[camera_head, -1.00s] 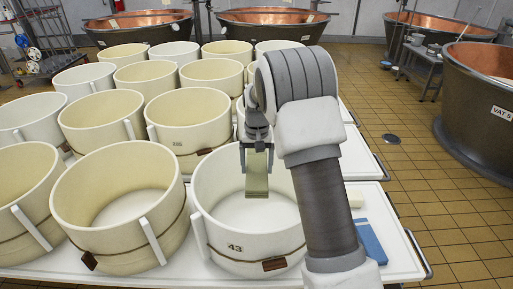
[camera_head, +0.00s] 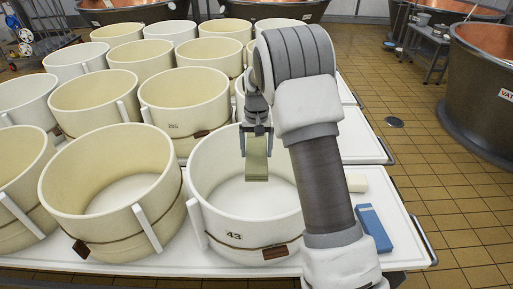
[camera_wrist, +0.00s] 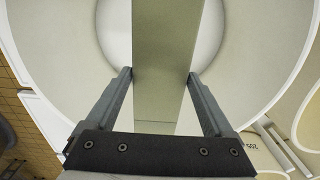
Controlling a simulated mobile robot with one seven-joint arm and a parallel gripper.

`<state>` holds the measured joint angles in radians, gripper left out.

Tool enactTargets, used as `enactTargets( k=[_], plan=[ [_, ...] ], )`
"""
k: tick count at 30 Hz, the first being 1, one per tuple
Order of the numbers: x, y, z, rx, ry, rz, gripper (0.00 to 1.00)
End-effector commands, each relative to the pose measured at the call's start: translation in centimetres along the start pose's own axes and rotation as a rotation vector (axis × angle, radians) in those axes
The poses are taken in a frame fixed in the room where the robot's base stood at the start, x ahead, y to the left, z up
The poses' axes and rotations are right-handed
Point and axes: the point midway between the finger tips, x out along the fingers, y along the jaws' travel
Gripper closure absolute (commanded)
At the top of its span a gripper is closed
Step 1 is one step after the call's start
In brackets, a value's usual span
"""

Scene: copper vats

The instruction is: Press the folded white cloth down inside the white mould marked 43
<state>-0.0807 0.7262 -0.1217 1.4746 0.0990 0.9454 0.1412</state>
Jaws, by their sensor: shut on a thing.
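The white mould marked 43 (camera_head: 215,218) stands upright at the front of the white table, its number facing me. My gripper (camera_head: 257,147) points down over the mould's opening, shut on a flat, pale olive-looking strip, the folded cloth (camera_head: 257,169). The cloth hangs below the fingers, its lower end in front of the mould's inner far wall. In the wrist view the cloth (camera_wrist: 166,45) lies between the two fingers of my gripper (camera_wrist: 159,75), with the mould's round pale floor (camera_wrist: 115,30) behind it. I cannot tell whether the cloth touches the floor.
Several cream moulds crowd the left and back, with one mould (camera_head: 112,200) close beside mould 43. Copper vats stand beyond; the tiled floor (camera_head: 440,190) at right is open.

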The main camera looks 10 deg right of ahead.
Motion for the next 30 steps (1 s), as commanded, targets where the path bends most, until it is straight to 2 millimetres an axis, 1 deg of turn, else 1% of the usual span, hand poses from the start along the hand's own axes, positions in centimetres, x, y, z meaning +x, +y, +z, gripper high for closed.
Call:
enactTargets(
  k=[1,30],
  plan=[
    [0.7,0.0,0.0,0.0,0.001,0.0,0.83],
    [10.3,0.0,0.0,0.0,0.0,0.0,0.83]
  ],
)
